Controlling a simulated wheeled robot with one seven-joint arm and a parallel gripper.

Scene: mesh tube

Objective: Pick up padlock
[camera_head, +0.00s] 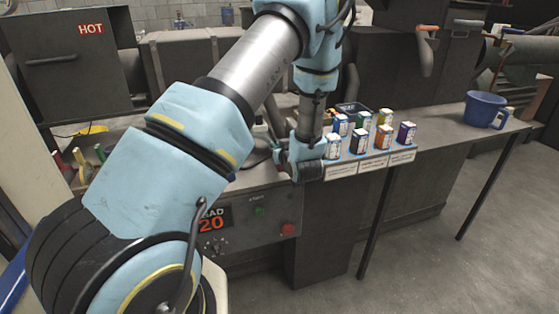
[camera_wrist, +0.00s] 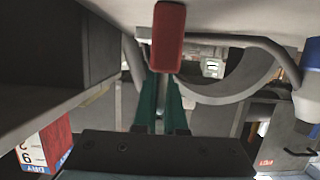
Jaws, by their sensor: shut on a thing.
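My gripper (camera_head: 300,165) is low over the front edge of the dark counter, left of the small boxes in the head view. In the wrist view its two teal fingers (camera_wrist: 160,100) are close together. A red block with rounded corners, which looks like the padlock (camera_wrist: 168,38), is at the fingertips, and the fingers are shut on it. A shackle cannot be made out clearly. In the head view the padlock is not visible, hidden at or behind my gripper.
Several small coloured boxes (camera_head: 384,138) stand on the counter right of my gripper, behind white labels (camera_head: 373,164). A panel with a red button (camera_head: 287,229) is below. A curved grey bar (camera_wrist: 235,90) is close by in the wrist view.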

